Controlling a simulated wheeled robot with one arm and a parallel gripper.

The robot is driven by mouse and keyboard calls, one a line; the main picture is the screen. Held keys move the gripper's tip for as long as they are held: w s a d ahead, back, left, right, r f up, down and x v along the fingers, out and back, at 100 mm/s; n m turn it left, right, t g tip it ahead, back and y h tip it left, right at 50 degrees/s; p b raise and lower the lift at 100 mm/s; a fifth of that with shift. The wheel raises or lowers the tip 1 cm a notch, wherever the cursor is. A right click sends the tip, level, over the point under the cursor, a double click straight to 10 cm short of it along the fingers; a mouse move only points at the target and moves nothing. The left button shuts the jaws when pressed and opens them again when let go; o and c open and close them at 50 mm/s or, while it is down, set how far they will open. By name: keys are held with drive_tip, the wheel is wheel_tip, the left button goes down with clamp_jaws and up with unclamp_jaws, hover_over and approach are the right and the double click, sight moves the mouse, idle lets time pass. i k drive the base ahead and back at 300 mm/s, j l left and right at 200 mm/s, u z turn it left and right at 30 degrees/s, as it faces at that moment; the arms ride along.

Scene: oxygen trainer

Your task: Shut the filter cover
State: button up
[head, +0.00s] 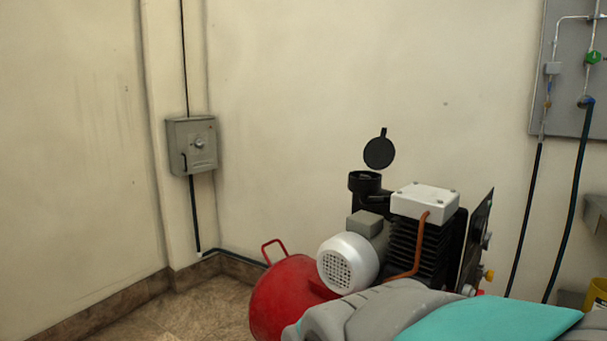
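The filter cover (379,153) is a round black lid with a small tab on top. It stands raised, above and just behind the open mouth of the black filter housing (364,181), so the cover is open. The housing stands upright on the compressor, next to its white-topped pump head (426,200). Whether a hinge joins cover and housing cannot be made out. My gripper is not in view. Part of my own grey and teal body fills the lower right and hides the compressor's lower front.
The compressor has a red tank (279,297) with a handle and a silver motor (347,262). A grey switch box (192,145) hangs on the left wall. A panel (570,75) with hoses and a green valve is at right. Floor (170,318) at lower left is clear.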

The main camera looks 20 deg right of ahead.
sight(378, 153)
drive_tip(key=l, duration=0.55)
drive_tip(key=i+l+z, duration=0.15)
drive_tip(key=l, duration=0.4)
drive_tip(key=i+l, duration=0.1)
drive_tip(key=l, duration=0.45)
drive_tip(key=k+z, duration=0.05)
